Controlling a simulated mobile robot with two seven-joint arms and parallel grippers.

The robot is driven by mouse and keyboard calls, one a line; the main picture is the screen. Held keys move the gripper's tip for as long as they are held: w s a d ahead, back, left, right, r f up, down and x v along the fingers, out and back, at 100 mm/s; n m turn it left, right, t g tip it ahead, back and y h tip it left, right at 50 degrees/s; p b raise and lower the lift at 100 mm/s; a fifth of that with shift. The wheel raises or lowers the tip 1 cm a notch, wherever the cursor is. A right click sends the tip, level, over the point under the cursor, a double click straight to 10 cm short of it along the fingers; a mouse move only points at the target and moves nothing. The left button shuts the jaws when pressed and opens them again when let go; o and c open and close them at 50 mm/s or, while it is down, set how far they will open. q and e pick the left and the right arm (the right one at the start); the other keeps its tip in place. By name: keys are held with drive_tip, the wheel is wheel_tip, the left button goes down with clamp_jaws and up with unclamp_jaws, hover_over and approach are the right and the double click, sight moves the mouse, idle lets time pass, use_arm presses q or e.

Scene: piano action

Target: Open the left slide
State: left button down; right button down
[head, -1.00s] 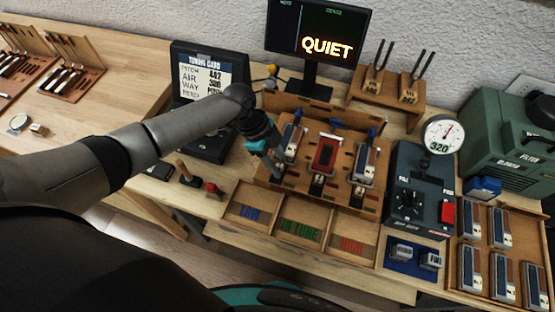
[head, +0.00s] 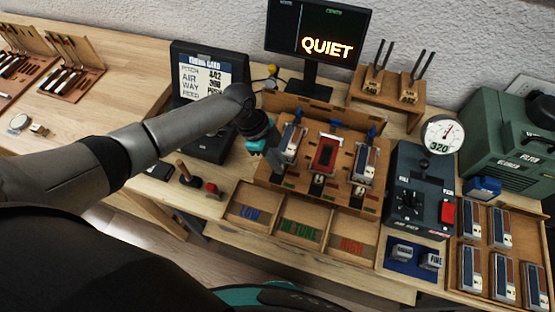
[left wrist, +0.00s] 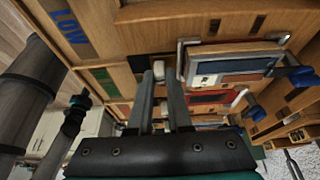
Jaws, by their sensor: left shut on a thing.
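The wooden tuning stand (head: 330,190) holds a left block (head: 292,142) with a metal frame and blue and red-brown faces, a red middle block (head: 325,153) and a right block (head: 364,163). My left gripper (head: 276,167) is at the lower left side of the left block. In the left wrist view, its two fingers (left wrist: 160,78) are close together at the near end of the left block (left wrist: 235,62). They are shut on a small part there, perhaps the left slide, mostly hidden between the tips. My right gripper is not in view.
Compartments marked LOW (head: 247,213), IN TUNE and HIGH line the stand's front. A dark control box (head: 418,190) with a red switch stands to the right. A monitor (head: 320,45) reads QUIET. A tuning card display (head: 207,78) stands behind my arm.

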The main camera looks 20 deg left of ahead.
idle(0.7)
use_arm(q)
drive_tip(key=shift+s+p, duration=0.45)
drive_tip(key=shift+p, duration=0.05)
drive_tip(key=shift+s+a+p, duration=0.1)
drive_tip(key=shift+s+p, duration=0.85)
drive_tip(key=shift+s, duration=0.5)
drive_tip(key=c, duration=0.8)
unclamp_jaws()
drive_tip(key=shift+s, duration=0.15)
drive_tip(key=shift+c, duration=0.2)
